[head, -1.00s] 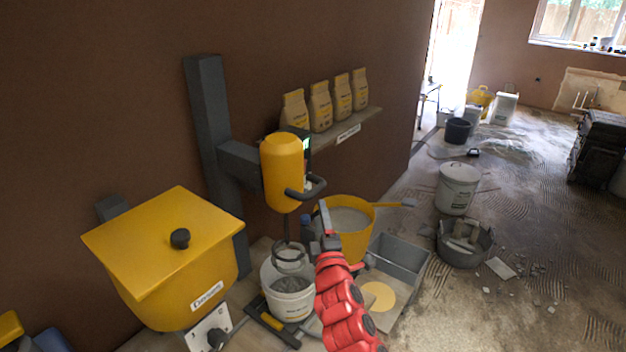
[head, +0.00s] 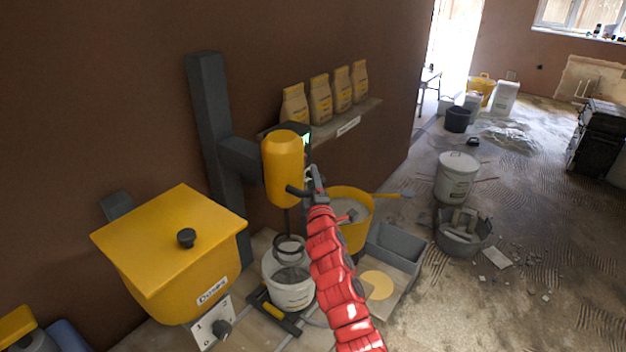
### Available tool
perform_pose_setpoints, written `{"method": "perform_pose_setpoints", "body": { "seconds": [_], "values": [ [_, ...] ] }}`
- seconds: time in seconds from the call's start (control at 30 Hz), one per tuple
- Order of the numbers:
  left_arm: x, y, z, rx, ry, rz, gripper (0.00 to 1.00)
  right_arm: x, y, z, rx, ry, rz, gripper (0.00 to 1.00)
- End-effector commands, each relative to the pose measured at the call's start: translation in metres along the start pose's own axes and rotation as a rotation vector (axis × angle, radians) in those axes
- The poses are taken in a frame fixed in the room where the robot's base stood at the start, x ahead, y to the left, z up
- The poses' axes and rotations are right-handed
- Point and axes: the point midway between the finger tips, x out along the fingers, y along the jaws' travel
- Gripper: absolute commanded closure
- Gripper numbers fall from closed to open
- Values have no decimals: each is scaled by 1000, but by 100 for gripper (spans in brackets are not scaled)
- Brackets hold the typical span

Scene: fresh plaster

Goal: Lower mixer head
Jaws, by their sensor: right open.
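The yellow mixer head (head: 283,168) is mounted on a dark upright post (head: 210,130) by a side arm. Its dark handle (head: 295,190) sticks out at its lower right. The mixer's paddle (head: 289,247) hangs below it, at the mouth of a white bucket (head: 289,290). My right gripper (head: 313,178) is open, beside the handle, partly overlapping it in the picture; I cannot tell if they touch. My left gripper is not in view.
A yellow lidded hopper (head: 170,250) stands at the left, with a switch plate (head: 212,328) below it. A yellow tub (head: 350,207) and a grey tray (head: 395,252) lie right of my right arm. Several paper bags (head: 320,99) stand on a wall shelf (head: 350,122).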

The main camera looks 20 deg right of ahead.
Motion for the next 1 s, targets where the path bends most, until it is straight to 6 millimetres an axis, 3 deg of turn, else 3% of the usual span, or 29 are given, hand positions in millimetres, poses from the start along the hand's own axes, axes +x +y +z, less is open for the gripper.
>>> {"method": "perform_pose_setpoints", "body": {
  "seconds": [0.23, 0.5, 0.57, 1.0],
  "values": [
    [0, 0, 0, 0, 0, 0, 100, 0, 0, 0, 0, 0, 0, 43],
    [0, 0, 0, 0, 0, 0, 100, 0, 1, 0, -1, 0, 2, 92],
    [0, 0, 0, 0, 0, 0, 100, 0, 2, 0, -1, 1, 3, 100],
    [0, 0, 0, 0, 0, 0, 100, 1, 5, 0, -2, 2, 9, 100]
  ]
}}
